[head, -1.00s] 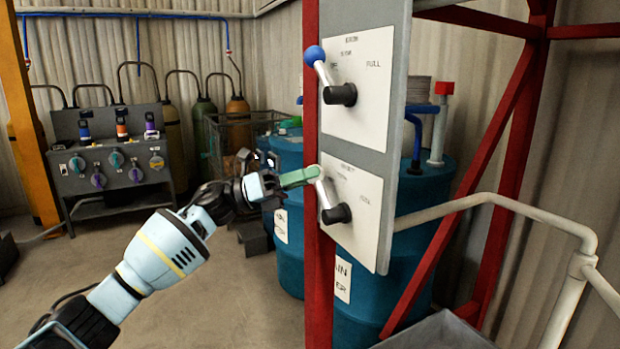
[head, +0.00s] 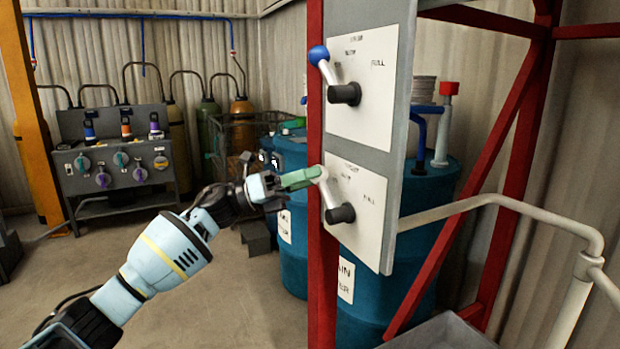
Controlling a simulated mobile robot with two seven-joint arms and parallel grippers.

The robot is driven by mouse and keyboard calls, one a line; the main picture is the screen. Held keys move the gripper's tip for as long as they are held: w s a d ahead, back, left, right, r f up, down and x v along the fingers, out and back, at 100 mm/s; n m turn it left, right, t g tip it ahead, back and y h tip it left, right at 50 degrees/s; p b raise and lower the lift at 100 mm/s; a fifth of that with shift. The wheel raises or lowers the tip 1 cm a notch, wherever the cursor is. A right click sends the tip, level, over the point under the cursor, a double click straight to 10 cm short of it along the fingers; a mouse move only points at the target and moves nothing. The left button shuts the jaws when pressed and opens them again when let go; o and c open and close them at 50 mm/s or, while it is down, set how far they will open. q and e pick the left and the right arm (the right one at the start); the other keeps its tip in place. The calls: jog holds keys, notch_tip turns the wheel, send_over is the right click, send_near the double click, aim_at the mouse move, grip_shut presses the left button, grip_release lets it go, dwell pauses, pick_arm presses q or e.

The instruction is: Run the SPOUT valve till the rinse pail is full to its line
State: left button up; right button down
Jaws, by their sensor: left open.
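Two valve levers stick out from a grey panel (head: 398,90) on a red post. The upper lever (head: 331,73) has a blue ball and tilts up-left on a white plate. The lower lever (head: 329,192) also tilts up-left, on a second plate (head: 370,225). FULL is legible at the right of the upper plate; the small headings are too blurred to tell which valve is SPOUT. My left gripper (head: 301,178) is open, its green fingertips at the lower lever's upper end; whether they touch is unclear. My right gripper is not in view. I cannot identify the rinse pail.
Blue drums (head: 291,215) stand behind the red post (head: 316,120). A grey pipe rail (head: 510,204) and grey basin (head: 440,333) are at the lower right. A bench with coloured knobs (head: 115,165) and gas cylinders (head: 240,120) stand at the back left.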

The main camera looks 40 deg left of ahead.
pick_arm(q)
jog(key=b+v, duration=0.2)
jog(key=v, duration=0.5)
jog(key=shift+s+a, duration=0.2)
jog(key=shift+a, duration=0.05)
jog(key=shift+f, duration=0.1)
